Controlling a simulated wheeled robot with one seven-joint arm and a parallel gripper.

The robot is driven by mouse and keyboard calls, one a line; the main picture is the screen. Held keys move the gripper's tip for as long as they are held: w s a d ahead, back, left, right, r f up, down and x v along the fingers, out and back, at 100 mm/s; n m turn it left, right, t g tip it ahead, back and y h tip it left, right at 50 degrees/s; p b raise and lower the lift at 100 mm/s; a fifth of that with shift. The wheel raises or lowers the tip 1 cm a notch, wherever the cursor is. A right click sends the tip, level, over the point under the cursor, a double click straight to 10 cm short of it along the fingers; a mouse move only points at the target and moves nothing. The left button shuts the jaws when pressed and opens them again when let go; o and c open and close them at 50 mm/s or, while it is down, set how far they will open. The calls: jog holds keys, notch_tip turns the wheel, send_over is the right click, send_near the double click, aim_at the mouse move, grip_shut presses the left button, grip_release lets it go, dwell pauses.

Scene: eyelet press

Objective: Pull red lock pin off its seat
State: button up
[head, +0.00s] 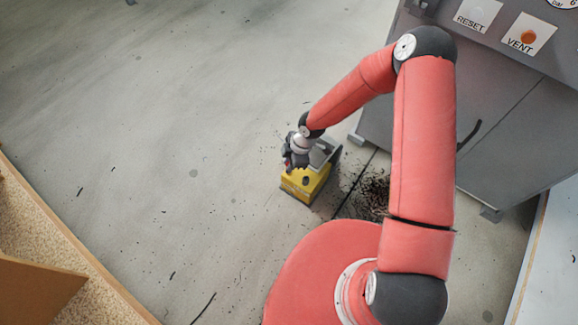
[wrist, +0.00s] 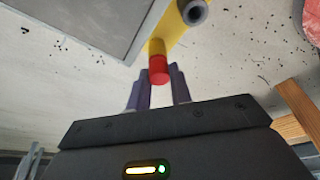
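The red lock pin (wrist: 158,70) is a short red cylinder at the middle of the wrist view. It sits at the end of a yellow seat (wrist: 156,46) on the yellow unit (head: 304,184), which stands on the floor. My gripper (wrist: 161,74) has its two grey-purple fingers close together, one on each side of the pin. In the head view my gripper (head: 288,160) is at the left side of the yellow unit, and the pin is mostly hidden there.
A grey cabinet (head: 480,130) with RESET and VENT labels stands at the right. Dark debris (head: 370,195) lies on the floor beside the yellow unit. The floor (head: 170,110) to the left is largely clear. A wooden edge (head: 75,240) runs along the lower left.

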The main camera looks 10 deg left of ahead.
grip_shut()
jog(key=shift+r+p, duration=0.5)
jog(key=shift+r, duration=0.25)
jog(key=shift+r+p, duration=2.1)
jog(key=shift+r, duration=0.9)
